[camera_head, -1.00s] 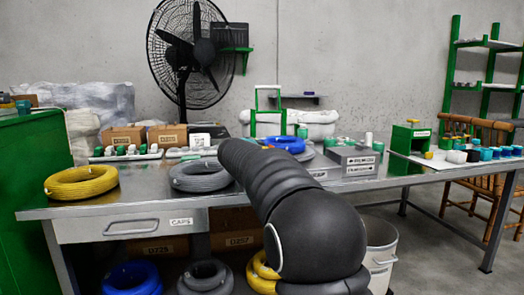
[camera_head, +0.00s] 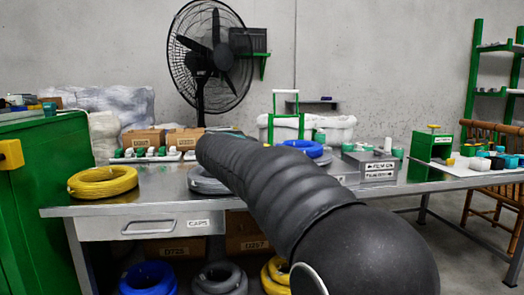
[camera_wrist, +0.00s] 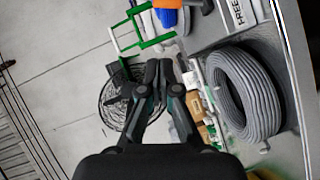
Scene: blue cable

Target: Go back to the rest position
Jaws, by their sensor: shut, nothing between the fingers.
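My gripper (camera_wrist: 158,82) shows in the wrist view with its two dark fingers together and nothing between them. In the head view my black arm reaches up and across the middle of the bench and hides the gripper. The blue cable coil (camera_head: 305,148) lies on the bench behind my arm. In the wrist view a blue piece (camera_wrist: 170,4) shows at the top edge. The grey cable coil (camera_head: 205,182) is partly hidden by my arm; it also shows large in the wrist view (camera_wrist: 245,95), to the right of the fingers and apart from them.
The metal bench (camera_head: 160,200) carries a yellow coil (camera_head: 102,182) at left and a grey box (camera_head: 375,167) at right. A green cabinet (camera_head: 40,210) stands at left. A black fan (camera_head: 210,60) stands behind. Coils lie under the bench, including a blue one (camera_head: 148,280).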

